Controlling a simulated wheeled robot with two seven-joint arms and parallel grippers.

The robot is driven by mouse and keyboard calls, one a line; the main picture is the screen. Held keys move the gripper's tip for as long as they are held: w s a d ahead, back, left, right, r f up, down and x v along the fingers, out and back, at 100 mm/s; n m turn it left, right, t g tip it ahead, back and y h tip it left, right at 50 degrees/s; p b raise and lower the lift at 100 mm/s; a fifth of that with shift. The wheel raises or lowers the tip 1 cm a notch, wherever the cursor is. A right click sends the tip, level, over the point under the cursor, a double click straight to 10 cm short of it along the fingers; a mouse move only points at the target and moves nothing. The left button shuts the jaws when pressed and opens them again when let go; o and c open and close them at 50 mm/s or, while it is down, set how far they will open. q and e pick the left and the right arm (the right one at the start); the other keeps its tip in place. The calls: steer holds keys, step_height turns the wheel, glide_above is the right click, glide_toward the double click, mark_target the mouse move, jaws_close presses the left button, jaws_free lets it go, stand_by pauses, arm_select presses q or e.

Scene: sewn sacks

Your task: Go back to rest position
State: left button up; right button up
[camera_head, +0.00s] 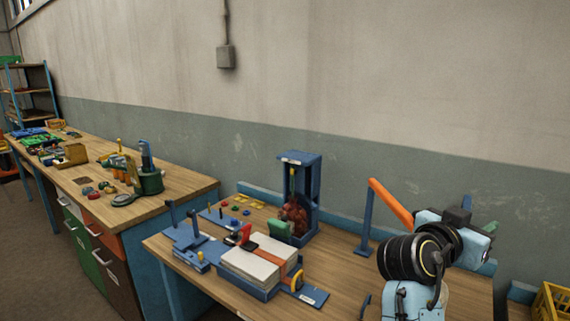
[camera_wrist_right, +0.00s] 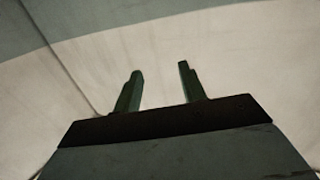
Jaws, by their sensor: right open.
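My right arm (camera_head: 415,262) comes up from the bottom right in the head view, folded over the right part of the near table. Its fingertips are hard to make out there. In the right wrist view, my right gripper (camera_wrist_right: 158,92) shows two dark green fingers standing apart, with nothing between them. Only the pale wall lies behind them. My left gripper is in neither view.
The near table (camera_head: 345,288) holds a blue fixture with white sacks (camera_head: 252,265), a blue upright stand (camera_head: 312,190) and an orange bar (camera_head: 390,202) close to my right arm. A second workbench (camera_head: 195,184) stands left. A yellow crate (camera_head: 552,302) is at the right edge.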

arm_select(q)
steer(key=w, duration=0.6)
arm_select(e)
steer(key=s+a+f+n+g+y, duration=0.1)
steer(key=s+f+n+y, duration=0.3)
steer(key=f, duration=0.7)
steer(key=s+a+f+n+y, duration=0.25)
steer(key=s+f+y, duration=0.2)
steer(key=f, duration=0.75)
steer(key=s+a+f+n+g+y, duration=0.25)
steer(key=s+a+f+n, duration=0.2)
steer(key=s, duration=0.55)
steer(key=s+a+f+n+g+y, duration=0.25)
steer(key=s+a+f+y, duration=0.2)
steer(key=s, duration=0.45)
step_height(320, 180, down, 30)
steer(key=s+d+b, duration=0.1)
steer(key=b, duration=0.4)
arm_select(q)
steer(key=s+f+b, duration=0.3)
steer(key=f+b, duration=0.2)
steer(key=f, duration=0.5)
arm_select(e)
steer(key=s+d+f+g, duration=0.2)
steer(key=s+d+f, duration=0.1)
steer(key=s+f, duration=1.3)
step_height(320, 180, down, 4)
steer(key=shift+s+r, duration=0.15)
steer(key=shift+s, duration=0.1)
